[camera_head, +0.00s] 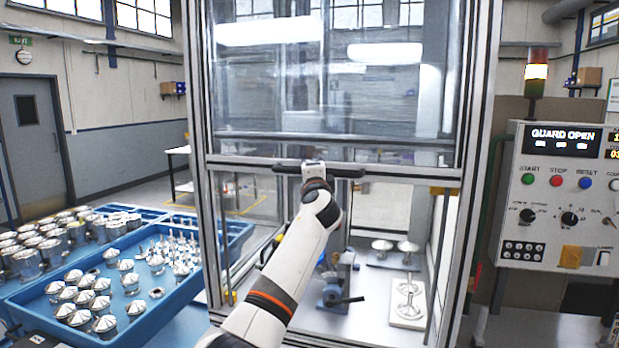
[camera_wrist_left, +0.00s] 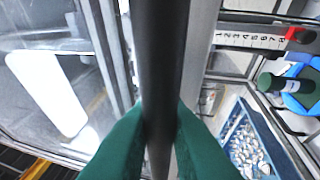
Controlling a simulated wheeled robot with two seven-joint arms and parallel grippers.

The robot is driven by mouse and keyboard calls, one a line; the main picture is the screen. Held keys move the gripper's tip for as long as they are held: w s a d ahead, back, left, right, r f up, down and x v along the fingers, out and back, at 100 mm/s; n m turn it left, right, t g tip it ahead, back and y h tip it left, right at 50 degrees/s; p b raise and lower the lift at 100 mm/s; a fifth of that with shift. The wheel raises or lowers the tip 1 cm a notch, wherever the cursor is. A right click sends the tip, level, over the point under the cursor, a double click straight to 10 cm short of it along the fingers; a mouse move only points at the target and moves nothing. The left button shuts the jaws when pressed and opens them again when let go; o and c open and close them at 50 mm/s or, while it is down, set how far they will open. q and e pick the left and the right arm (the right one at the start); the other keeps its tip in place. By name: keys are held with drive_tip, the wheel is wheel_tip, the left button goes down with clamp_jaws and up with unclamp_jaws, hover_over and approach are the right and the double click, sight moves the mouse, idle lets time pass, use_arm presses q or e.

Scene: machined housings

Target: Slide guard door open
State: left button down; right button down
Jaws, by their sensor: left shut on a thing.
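The guard door (camera_head: 335,85) is a clear panel in a metal frame, and it sits raised over the upper part of the machine enclosure. Its dark horizontal handle bar (camera_head: 345,172) runs along the lower rail. My left gripper (camera_head: 313,168) is at the middle of this bar. In the left wrist view the green fingers (camera_wrist_left: 160,120) are shut around the dark handle bar (camera_wrist_left: 162,60). The enclosure opening below the door is uncovered. The control panel display (camera_head: 562,139) reads GUARD OPEN. My right gripper is not in view.
Inside the enclosure stand a blue fixture (camera_head: 338,285) with a lever and a white plate (camera_head: 407,303) with metal parts. Blue trays (camera_head: 150,318) of machined parts lie at the left. A control panel (camera_head: 560,210) and a lit signal tower (camera_head: 537,72) stand at the right.

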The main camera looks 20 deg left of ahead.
use_arm(q)
drive_tip(key=c, duration=1.4)
unclamp_jaws()
drive_tip(key=shift+s, duration=0.1)
drive_tip(key=b+v, duration=0.4)
drive_tip(key=v, duration=0.8)
drive_tip(key=shift+b, duration=0.35)
